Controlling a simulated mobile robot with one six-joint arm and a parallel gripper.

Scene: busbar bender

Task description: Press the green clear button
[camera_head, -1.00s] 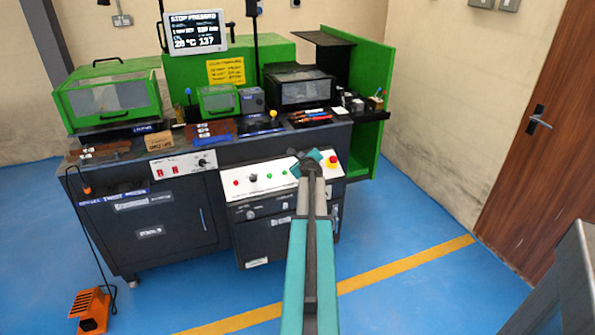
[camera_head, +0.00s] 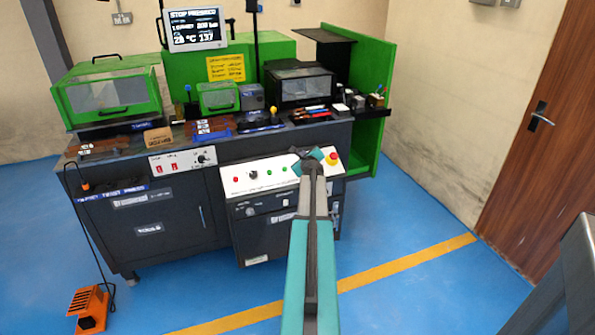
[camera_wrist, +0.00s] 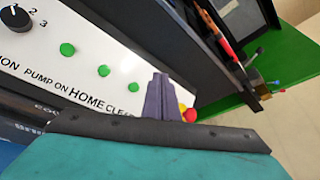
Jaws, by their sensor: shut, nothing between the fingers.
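The white control panel (camera_head: 240,180) on the front of the machine carries a row of green buttons. In the wrist view, the green clear button (camera_wrist: 133,83) is the rightmost of three, above the partly hidden "CLEAR" label (camera_wrist: 115,112). My gripper (camera_wrist: 159,80) is shut and empty, its dark fingertips just right of the clear button in the picture. I cannot tell whether they touch the panel. In the head view, my gripper (camera_head: 308,158) and arm cover part of the panel's right side.
Other green buttons, one above "HOME" (camera_wrist: 103,70) and one above "PUMP ON" (camera_wrist: 67,49), sit left of the clear button. A red emergency stop (camera_head: 332,158) on yellow is close at the right. The screen (camera_head: 195,28) reads "STOP PRESSED". Pens and small items lie on the ledge above.

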